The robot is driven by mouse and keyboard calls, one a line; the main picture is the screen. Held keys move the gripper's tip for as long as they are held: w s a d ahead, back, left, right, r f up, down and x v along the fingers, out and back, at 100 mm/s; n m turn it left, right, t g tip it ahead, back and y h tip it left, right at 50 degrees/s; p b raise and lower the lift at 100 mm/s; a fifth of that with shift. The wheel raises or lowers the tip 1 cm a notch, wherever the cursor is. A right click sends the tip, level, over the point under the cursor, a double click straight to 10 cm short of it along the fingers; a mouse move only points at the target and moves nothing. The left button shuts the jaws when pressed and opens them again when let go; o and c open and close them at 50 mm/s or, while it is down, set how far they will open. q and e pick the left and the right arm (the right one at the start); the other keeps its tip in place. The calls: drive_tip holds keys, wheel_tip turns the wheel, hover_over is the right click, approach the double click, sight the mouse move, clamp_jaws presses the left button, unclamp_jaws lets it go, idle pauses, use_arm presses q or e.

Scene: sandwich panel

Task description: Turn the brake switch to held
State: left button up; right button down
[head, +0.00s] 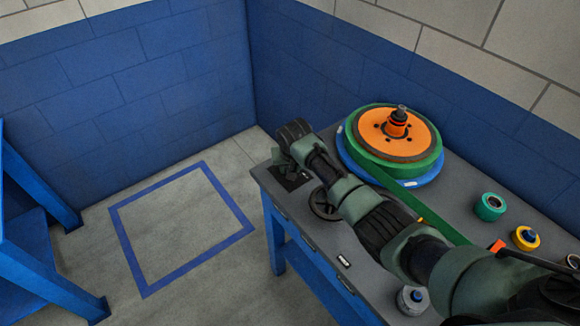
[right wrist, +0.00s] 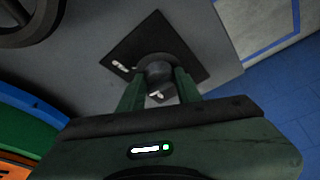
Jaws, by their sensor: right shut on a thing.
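The brake switch is a dark round knob (right wrist: 158,70) on a black square plate (right wrist: 185,40) at the table's corner in the right wrist view. The plate also shows in the head view (head: 291,178), where my arm hides the knob. My right gripper (right wrist: 160,88) is shut on the knob, one green finger on each side. White marks sit on the plate left of the knob, but I cannot read them. A small pale mark shows on the knob between the fingers. My left gripper is not in view.
The grey table (head: 325,240) holds a green and orange reel on a blue disc (head: 350,158), a dark handwheel (head: 323,203), and several coloured knobs, including a green one (head: 490,207). My right arm spans the table. Floor left of it is clear inside a blue outline (head: 130,250).

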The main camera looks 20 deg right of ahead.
drive_tip(key=shift+a+m+h+p, duration=0.15)
drive_tip(key=shift+m+h+p, duration=0.2)
drive_tip(key=shift+m, duration=0.65)
drive_tip(key=m+g+h, duration=0.1)
drive_tip(key=m, duration=0.1)
drive_tip(key=shift+w+m+b, duration=0.1)
drive_tip(key=shift+m+b, duration=0.2)
drive_tip(key=shift+f+m+h+b, duration=0.1)
drive_tip(key=shift+m+h+b, duration=0.25)
drive_tip(key=shift+m+b, duration=0.65)
drive_tip(key=shift+a+m+g+b, duration=0.1)
drive_tip(key=shift+m+g+b, duration=0.65)
drive_tip(key=shift+m, duration=0.75)
drive_tip(key=shift+h, duration=0.4)
drive_tip(key=c, duration=1)
unclamp_jaws()
